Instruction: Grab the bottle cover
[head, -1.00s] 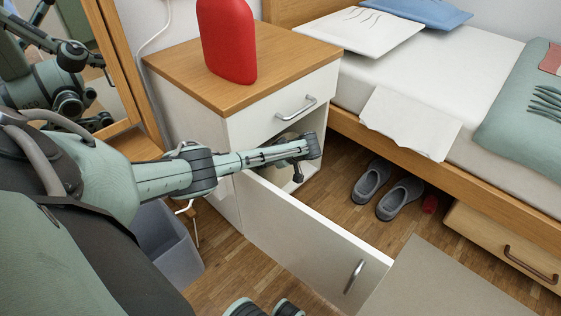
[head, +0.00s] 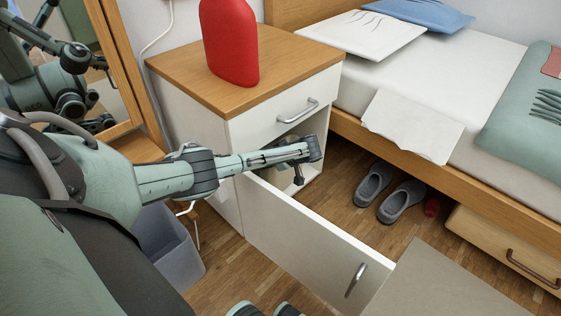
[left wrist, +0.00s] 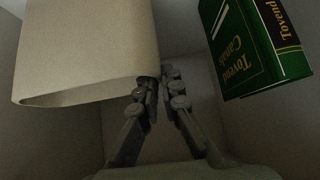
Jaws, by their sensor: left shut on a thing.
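The beige bottle cover (left wrist: 85,50) hangs with its open lower rim toward me in the left wrist view. My left gripper (left wrist: 165,78) is shut on the cover's lower right edge. In the head view my left gripper (head: 298,178) points down inside the open compartment of the white nightstand (head: 238,190). Part of the cover there is hidden by my arm. A red bottle (head: 230,42) stands on the wooden nightstand top.
A green book (left wrist: 255,50) stands to the right of the cover in the compartment. The open white door panel (head: 315,250) with a metal handle juts out toward the front. A grey bin (head: 165,245) stands left of it. Slippers (head: 402,200) lie under the bed edge.

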